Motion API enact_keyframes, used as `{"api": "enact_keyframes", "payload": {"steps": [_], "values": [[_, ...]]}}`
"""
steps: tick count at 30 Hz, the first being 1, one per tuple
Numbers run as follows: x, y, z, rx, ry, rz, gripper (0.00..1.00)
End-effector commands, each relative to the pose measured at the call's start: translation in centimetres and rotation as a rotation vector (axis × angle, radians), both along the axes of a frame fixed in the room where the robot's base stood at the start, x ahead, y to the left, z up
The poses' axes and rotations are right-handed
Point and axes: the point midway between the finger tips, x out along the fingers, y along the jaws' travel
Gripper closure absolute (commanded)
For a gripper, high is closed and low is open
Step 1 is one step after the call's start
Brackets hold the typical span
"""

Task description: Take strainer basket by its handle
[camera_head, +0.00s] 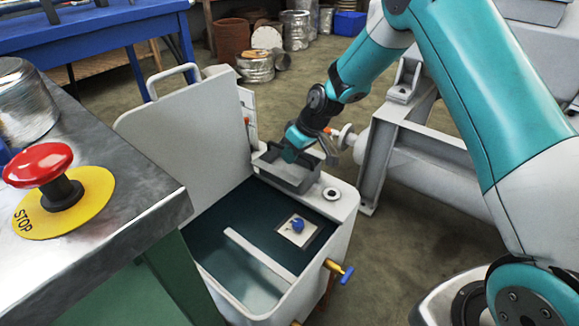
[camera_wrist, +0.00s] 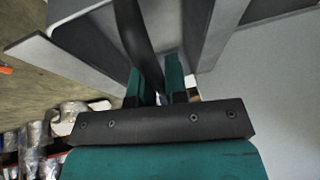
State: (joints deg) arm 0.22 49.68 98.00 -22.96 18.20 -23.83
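The strainer basket (camera_head: 290,177) is a grey open box at the back of the tank's top in the head view. Its grey walls (camera_wrist: 85,45) fill much of the upper wrist view. A dark curved strip, apparently its handle (camera_wrist: 138,35), runs down between the two green fingers of my gripper (camera_wrist: 155,82). In the head view my gripper (camera_head: 298,148) is right over the basket, and its fingertips are hard to make out. The fingers stand apart on either side of the strip; whether both press on it is unclear.
The pale tank (camera_head: 345,205) has its lid (camera_head: 190,115) raised at the left and a blue-handled valve (camera_head: 340,270) at the front. A metal bench (camera_head: 110,225) with a red stop button (camera_head: 38,165) is at the left. A grey machine frame (camera_head: 385,165) stands close at the right.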

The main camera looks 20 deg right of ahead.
Motion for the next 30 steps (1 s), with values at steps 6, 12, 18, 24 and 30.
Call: {"api": "enact_keyframes", "payload": {"steps": [6, 12, 18, 24, 30], "values": [[0.0, 0.0, 0.0, 0.001, -0.001, 0.000, 1.00], [0.0, 0.0, 0.1, 0.001, -0.001, 0.000, 1.00], [0.0, 0.0, 1.5, 0.001, -0.002, 0.000, 1.00], [0.1, 0.0, 5.6, 0.001, -0.006, 0.000, 1.00], [0.1, 0.0, 11.7, 0.000, -0.005, 0.000, 1.00]]}}
